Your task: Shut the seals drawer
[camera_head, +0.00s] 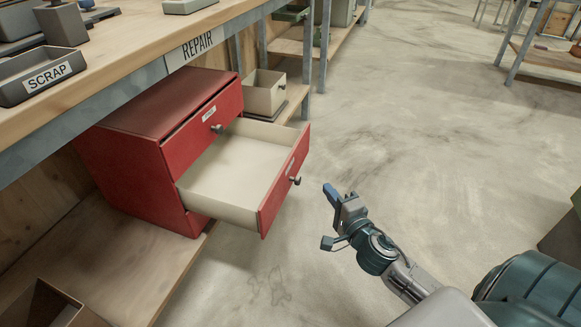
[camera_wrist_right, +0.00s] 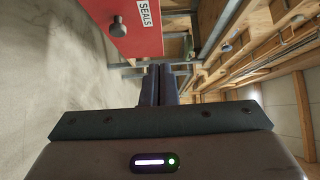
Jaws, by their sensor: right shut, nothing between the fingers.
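The seals drawer (camera_head: 285,184) is the lower drawer of a red cabinet (camera_head: 120,160) under the bench. It is pulled well out, and its pale inside looks empty. Its red front has a dark round knob (camera_head: 295,181). In the right wrist view the drawer front (camera_wrist_right: 95,25) shows at the top, with a white SEALS label (camera_wrist_right: 147,14) and the knob (camera_wrist_right: 118,27). My right gripper (camera_head: 330,192) is shut and empty, to the right of the drawer front and apart from it. It also shows in the right wrist view (camera_wrist_right: 159,70). My left gripper is out of view.
The upper drawer (camera_head: 203,126) of the cabinet is shut or nearly so. A beige bin (camera_head: 264,92) stands behind.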

